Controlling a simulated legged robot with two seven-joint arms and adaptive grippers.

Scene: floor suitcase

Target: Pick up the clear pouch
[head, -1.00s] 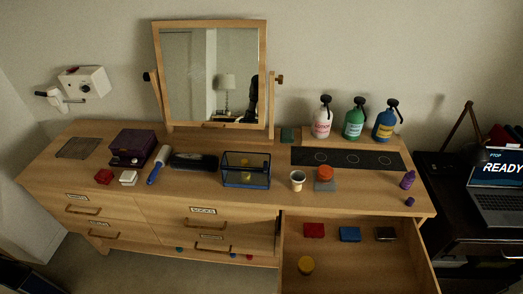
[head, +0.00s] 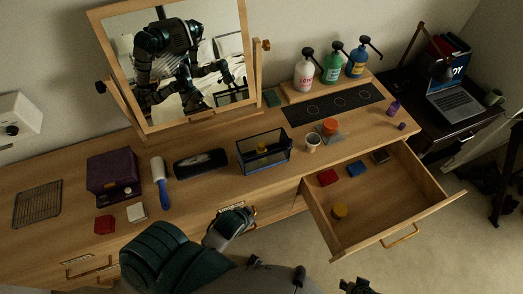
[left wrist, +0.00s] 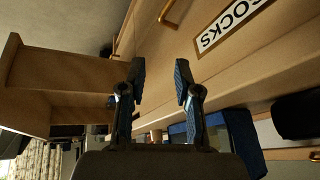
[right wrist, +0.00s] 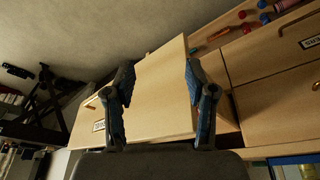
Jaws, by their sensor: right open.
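A clear box-like case with dark blue edges (head: 264,152), which seems to be the clear pouch, stands upright on the dresser top in the head view. Something yellow shows inside or through it. A blue-edged part (left wrist: 235,135), likely of it, shows at the lower right of the left wrist view. My left gripper (left wrist: 160,78) is open and empty, in front of the dresser face by the "SOCKS" label. My right gripper (right wrist: 160,75) is open and empty, with a wooden drawer panel beyond its fingers. Neither gripper touches the case. Fingertips are not clearly visible in the head view.
An open drawer (head: 385,215) juts out at the right, holding red, blue, yellow and dark items. A white cup (head: 313,145) stands right of the case, a black case (head: 200,164) left. A mirror (head: 175,65) stands behind. Pump bottles (head: 333,66) are farther right.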

